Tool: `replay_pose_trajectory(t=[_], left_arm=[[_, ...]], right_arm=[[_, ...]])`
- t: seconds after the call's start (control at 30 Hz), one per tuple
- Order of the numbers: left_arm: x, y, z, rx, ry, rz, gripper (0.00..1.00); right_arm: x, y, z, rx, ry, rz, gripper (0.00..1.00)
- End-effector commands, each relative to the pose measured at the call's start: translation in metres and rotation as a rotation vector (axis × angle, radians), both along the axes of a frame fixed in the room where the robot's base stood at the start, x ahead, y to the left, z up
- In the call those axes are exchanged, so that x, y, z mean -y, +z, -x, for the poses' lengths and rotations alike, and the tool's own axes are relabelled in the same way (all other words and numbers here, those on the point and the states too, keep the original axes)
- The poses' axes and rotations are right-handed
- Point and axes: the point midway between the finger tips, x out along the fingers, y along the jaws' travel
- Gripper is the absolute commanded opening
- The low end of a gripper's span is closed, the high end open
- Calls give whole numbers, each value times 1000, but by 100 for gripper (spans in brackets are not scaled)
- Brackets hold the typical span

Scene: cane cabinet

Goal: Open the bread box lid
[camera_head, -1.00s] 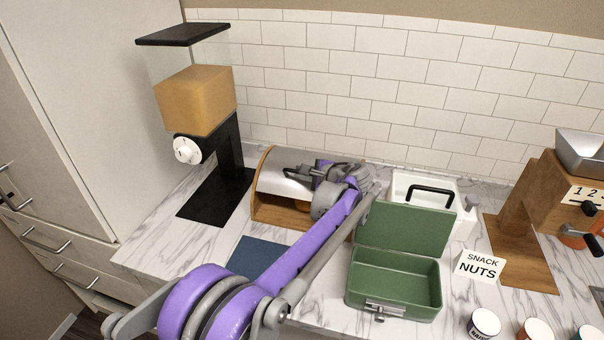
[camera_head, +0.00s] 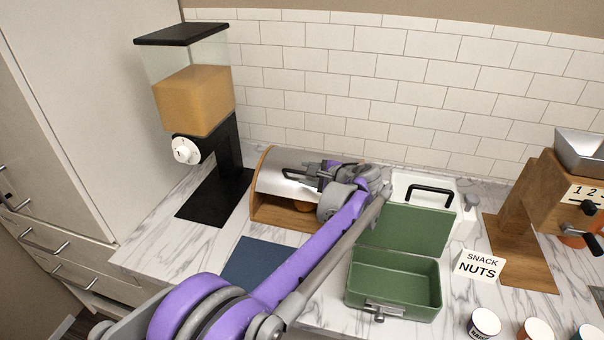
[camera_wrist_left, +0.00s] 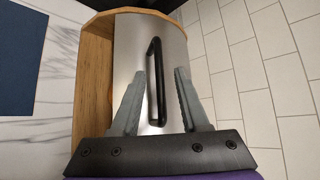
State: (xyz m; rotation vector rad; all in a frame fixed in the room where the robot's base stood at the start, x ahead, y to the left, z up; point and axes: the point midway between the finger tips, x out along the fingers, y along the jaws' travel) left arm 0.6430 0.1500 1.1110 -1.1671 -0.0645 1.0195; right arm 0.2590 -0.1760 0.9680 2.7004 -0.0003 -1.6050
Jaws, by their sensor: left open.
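The bread box is a wooden box with a curved silver lid (camera_head: 275,180), left of centre on the counter in the head view. The lid also shows in the left wrist view (camera_wrist_left: 135,45), with a black bar handle (camera_wrist_left: 153,85). The lid's lower edge stands above the wooden floor (camera_head: 265,214), leaving a gap at the front with something brown inside. My left gripper (camera_head: 303,172) is at the lid. In the wrist view its open fingers (camera_wrist_left: 162,72) lie one on each side of the handle. My left arm hides the box's right part. My right gripper is out of view.
An open green metal box (camera_head: 395,280) stands right of my arm, before a white container (camera_head: 462,225). A black dispenser (camera_head: 215,195) stands left. A dark blue mat (camera_head: 250,262) lies in front of the bread box. A tiled wall rises behind.

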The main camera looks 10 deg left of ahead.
Motion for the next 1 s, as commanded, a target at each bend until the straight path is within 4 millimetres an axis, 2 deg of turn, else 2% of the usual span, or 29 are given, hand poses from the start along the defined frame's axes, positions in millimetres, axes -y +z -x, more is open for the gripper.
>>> replay_pose_trajectory(t=[0.03, 0.2, 0.4, 0.87, 1.0], left_arm=[[10, 4, 7, -1, -5, 0, 45], [33, 19, 27, -1, -3, 1, 45], [49, 30, 41, 0, -2, 1, 45], [52, 33, 44, -1, 0, 1, 45], [46, 31, 48, -1, 9, 21, 45]], right_arm=[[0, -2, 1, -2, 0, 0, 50], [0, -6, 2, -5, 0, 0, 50], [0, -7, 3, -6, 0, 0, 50], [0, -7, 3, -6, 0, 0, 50], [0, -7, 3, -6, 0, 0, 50]])
